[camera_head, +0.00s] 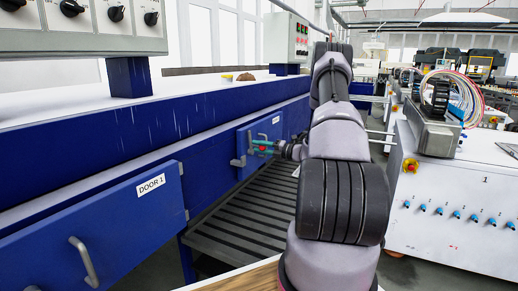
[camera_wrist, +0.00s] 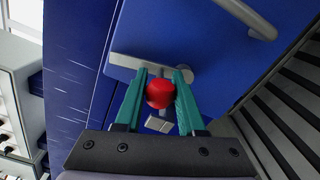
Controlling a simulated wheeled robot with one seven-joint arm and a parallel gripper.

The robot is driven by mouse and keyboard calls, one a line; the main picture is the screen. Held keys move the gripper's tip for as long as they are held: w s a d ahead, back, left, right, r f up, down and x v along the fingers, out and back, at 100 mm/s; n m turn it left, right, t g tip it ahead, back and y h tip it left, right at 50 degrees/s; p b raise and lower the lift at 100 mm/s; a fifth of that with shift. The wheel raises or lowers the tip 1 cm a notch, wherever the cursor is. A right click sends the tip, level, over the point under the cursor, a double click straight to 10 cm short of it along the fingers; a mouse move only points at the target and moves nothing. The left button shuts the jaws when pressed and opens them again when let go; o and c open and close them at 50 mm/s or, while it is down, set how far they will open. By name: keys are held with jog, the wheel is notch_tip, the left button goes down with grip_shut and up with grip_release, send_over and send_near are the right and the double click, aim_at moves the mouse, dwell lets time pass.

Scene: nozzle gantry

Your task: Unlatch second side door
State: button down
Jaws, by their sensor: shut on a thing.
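The second side door (camera_head: 258,142) is a blue panel beyond DOOR 1, with a small white label and a grey handle; it also shows in the wrist view (camera_wrist: 207,50) with its bar handle (camera_wrist: 245,15). A grey latch (camera_wrist: 150,65) with a round end lies across the door's edge. My gripper (camera_head: 255,148) is at this door. In the wrist view, its teal fingers (camera_wrist: 160,85) are shut on a red knob (camera_wrist: 160,93) in front of the latch. The part behind the knob is partly hidden by the fingers.
DOOR 1 (camera_head: 95,225), with a grey handle, is at the near left. A dark slatted floor grating (camera_head: 240,225) runs below the doors. A white cabinet (camera_head: 450,205) with blue knobs stands at the right. A control box (camera_head: 287,40) stands above the blue frame.

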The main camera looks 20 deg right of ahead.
dwell(0.4)
jog(key=c, duration=0.5)
grip_release()
jog(key=v, duration=1)
jog(key=shift+s+d, duration=0.3)
